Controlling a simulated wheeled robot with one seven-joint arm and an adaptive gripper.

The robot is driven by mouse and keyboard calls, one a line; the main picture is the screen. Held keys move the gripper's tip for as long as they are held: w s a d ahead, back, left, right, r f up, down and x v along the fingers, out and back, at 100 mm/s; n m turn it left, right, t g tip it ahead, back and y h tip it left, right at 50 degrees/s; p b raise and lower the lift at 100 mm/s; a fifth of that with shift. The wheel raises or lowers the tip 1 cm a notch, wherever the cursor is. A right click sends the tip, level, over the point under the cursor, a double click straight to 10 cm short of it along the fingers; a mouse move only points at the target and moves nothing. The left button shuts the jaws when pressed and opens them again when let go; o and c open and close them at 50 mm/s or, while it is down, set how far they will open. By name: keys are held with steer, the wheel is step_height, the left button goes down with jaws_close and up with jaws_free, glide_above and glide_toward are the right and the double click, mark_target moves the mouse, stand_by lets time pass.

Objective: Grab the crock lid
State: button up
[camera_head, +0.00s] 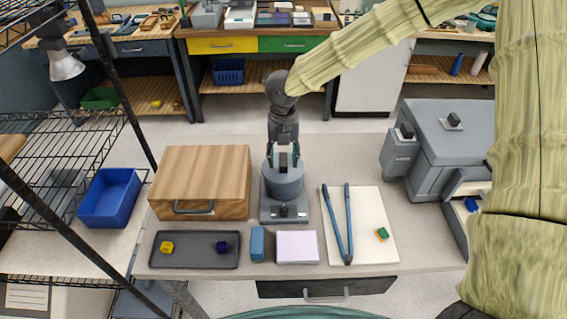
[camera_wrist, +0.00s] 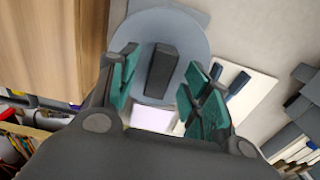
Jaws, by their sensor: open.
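The crock (camera_head: 283,190) is a grey round pot on a grey base with a dark knob, in the middle of the table. Its lid is a grey disc with a dark block-shaped handle (camera_head: 283,161). In the wrist view the lid (camera_wrist: 185,35) lies below my gripper, with the dark handle (camera_wrist: 162,70) between the fingers. My gripper (camera_head: 284,152) points down from above. Its teal fingers (camera_wrist: 160,62) are open, one on each side of the handle, with gaps showing. The exact height of the fingertips against the handle is hard to tell.
A wooden box (camera_head: 205,170) stands close on the left. In front lie a dark tray (camera_head: 196,258) with two small cubes, a blue block (camera_head: 257,243) and a pale pad (camera_head: 297,246). A white board (camera_head: 374,215) with blue-handled tongs and a grey machine (camera_head: 450,140) are right.

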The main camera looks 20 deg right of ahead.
steer(key=shift+f, duration=0.9)
jaws_close()
steer(key=shift+r, duration=0.1)
